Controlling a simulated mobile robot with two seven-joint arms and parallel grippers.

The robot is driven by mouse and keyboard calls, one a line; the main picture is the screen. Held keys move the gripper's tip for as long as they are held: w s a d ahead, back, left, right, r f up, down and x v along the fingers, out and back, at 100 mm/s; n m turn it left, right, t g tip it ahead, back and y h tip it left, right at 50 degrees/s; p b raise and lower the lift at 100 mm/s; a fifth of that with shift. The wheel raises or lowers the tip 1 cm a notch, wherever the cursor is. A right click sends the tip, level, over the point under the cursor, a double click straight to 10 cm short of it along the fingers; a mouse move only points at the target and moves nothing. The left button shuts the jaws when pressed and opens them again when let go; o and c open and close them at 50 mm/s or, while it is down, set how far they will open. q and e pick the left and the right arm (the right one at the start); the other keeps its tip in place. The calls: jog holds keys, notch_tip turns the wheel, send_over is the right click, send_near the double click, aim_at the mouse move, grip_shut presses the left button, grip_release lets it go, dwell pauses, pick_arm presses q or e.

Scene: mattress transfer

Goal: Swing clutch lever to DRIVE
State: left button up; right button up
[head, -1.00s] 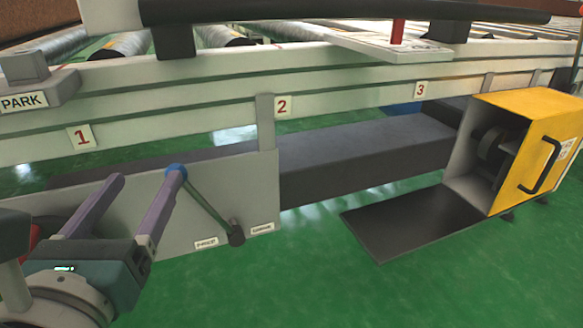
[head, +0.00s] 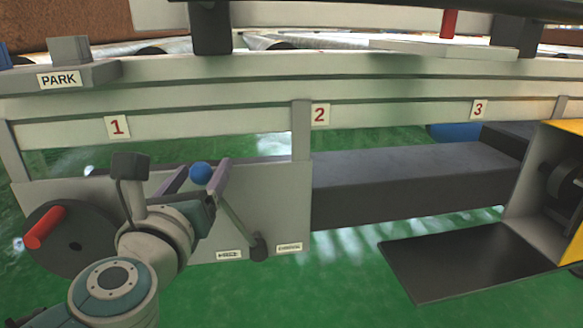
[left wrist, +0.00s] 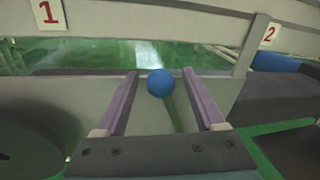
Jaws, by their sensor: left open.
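The clutch lever (head: 236,222) is a thin dark rod with a blue ball knob (head: 201,173) at its top. It leans up and left from a dark pivot (head: 259,247) on a grey panel (head: 275,200). Two small labels sit at the panel's bottom, left (head: 229,254) and right (head: 289,248) of the pivot; their words are too small to read surely. My left gripper (head: 198,175) is open, with the knob between its purple fingers. In the left wrist view the knob (left wrist: 160,83) lies between the fingertips, nearer the right finger. My right gripper is not in view.
A dark wheel with a red handle (head: 46,228) is left of my left arm. A PARK block (head: 59,80) is on the rail above. A yellow cabinet (head: 570,190) with its dark flap (head: 455,265) low stands at the right. Green floor lies in front.

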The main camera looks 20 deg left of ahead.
pick_arm(q)
jog(key=shift+c, duration=0.2)
grip_shut()
dwell(0.4)
dwell(0.9)
